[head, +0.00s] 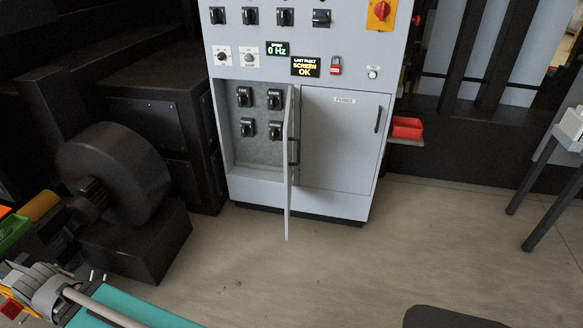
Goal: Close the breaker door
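The breaker door (288,185) is a light grey panel on the front of the cabinet. It stands wide open, seen nearly edge-on, sticking out towards me from the right side of the breaker compartment (258,158). A dark handle (293,152) shows on the door. Inside the open compartment are several black breaker switches (246,128) on a grey back plate. My gripper is not in view.
The closed fuses door (338,140) is right of the open door. A red bin (407,128) sits beside the cabinet. A dark blower (115,180) stands left, a teal conveyor (125,310) lower left. Floor (330,260) before the cabinet is clear.

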